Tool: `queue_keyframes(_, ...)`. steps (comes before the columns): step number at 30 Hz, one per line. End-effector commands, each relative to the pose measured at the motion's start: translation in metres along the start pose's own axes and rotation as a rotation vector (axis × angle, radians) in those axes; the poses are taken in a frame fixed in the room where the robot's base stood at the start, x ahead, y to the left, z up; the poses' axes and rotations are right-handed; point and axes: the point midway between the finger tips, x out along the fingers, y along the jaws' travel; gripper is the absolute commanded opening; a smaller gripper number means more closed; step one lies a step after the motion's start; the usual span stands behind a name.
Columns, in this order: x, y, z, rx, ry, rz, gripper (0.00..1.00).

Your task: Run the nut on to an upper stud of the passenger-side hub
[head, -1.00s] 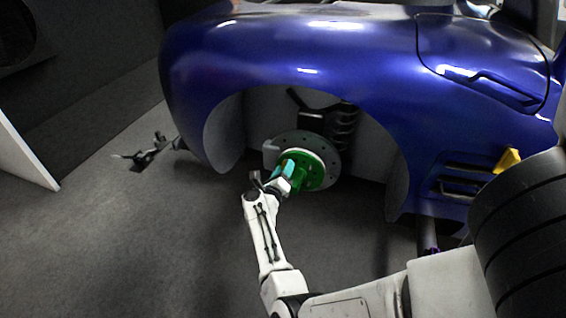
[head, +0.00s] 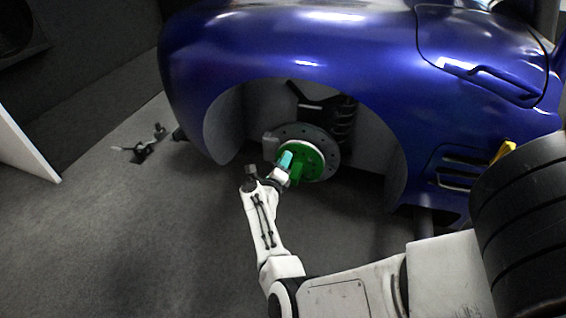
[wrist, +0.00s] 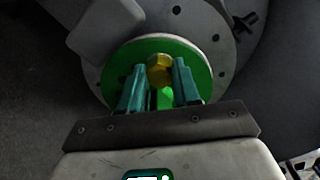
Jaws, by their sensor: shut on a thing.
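The green hub (head: 318,160) sits in front of the grey brake disc in the blue car's wheel arch. It also shows in the wrist view (wrist: 196,62). My gripper (wrist: 160,78) has teal fingers, and a yellow nut (wrist: 159,69) sits between their tips. The gripper is shut on the nut. In the head view my gripper (head: 286,160) is at the left side of the hub, and the nut cannot be made out there. In the wrist view the nut overlaps the hub face. I cannot tell whether it touches a stud. The studs are not clear.
The brake disc (head: 293,132) surrounds the hub, with a grey caliper (head: 270,146) at its left. The blue fender (head: 290,70) arches above. A dark stand-like object (head: 140,150) lies on the floor at left. The floor (head: 130,240) at lower left is clear.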

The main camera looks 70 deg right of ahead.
Motion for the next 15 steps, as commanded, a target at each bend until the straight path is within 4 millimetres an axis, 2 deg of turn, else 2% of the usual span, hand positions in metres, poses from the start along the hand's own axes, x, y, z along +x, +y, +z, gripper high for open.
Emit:
queue_keyframes(2, 0.0003, 0.0019, -0.0019, 0.077, -0.002, -0.001, 0.00)
queue_keyframes(15, 0.0008, 0.0047, -0.0023, 0.889, -0.004, 0.002, 0.00)
